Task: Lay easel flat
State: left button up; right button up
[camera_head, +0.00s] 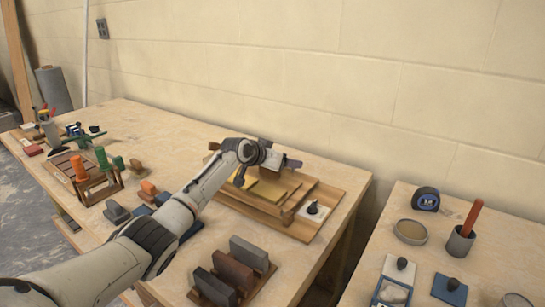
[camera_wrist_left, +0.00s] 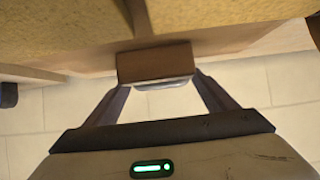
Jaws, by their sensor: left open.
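A wooden stand (camera_head: 268,206) carrying yellow pads (camera_head: 265,190), which I take to be the easel, is near the back of the left table. It looks low and close to flat, but my arm hides part of it, so its exact tilt cannot be told. My left gripper (camera_head: 283,161) is over its back edge. In the left wrist view, the yellow pads (camera_wrist_left: 60,28) and wooden board fill the top. A small brown block (camera_wrist_left: 155,62) is between the open fingertips of the left gripper (camera_wrist_left: 158,80); contact is unclear. My right gripper is not in view.
Grey and brown blocks in a wooden rack (camera_head: 232,276) stand at the front. Orange and green tools in a wooden holder (camera_head: 95,178) stand at left. A second table (camera_head: 495,250) is across a gap.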

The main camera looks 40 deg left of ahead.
pick_arm(q)
jog(key=v, duration=0.9)
jog(key=shift+p, duration=0.3)
